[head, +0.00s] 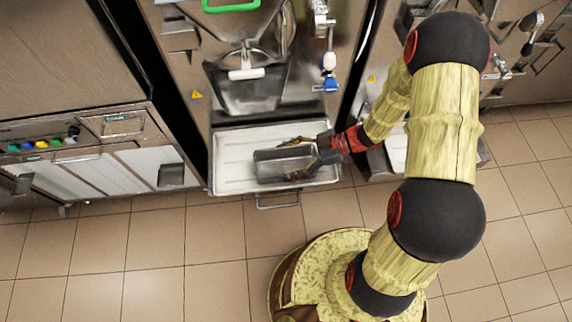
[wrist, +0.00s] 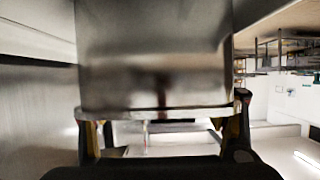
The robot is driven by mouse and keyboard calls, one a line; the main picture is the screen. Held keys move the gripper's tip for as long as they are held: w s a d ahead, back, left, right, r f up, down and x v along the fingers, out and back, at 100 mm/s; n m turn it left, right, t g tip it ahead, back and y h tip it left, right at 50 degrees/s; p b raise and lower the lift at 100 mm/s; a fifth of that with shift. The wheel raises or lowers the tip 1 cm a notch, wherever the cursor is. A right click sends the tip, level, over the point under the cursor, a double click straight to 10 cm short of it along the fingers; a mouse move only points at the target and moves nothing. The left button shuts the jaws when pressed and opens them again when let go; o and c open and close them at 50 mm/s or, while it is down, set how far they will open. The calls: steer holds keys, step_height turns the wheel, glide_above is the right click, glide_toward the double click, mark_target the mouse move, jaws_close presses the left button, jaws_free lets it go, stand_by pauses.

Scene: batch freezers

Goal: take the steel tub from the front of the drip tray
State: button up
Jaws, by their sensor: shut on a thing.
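The steel tub (head: 284,163) is a dark grey rectangular pan at the front right part of the white drip tray (head: 230,145). My gripper (head: 307,163) reaches in from the right in the head view, with a finger on each side of the tub's right end. It is shut on the tub. In the wrist view the tub (wrist: 155,60) fills the upper middle, its pale rim running between my two fingers (wrist: 165,130). Whether the tub rests on the tray or is just above it, I cannot tell.
A steel hopper (head: 250,92) of the batch freezer hangs just behind the tray. A handle bar (head: 278,203) sticks out below the tray's front. A lower cabinet (head: 100,170) stands at left. The tiled floor (head: 155,235) in front is clear.

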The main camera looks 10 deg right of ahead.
steer(key=shift+c, duration=1.2)
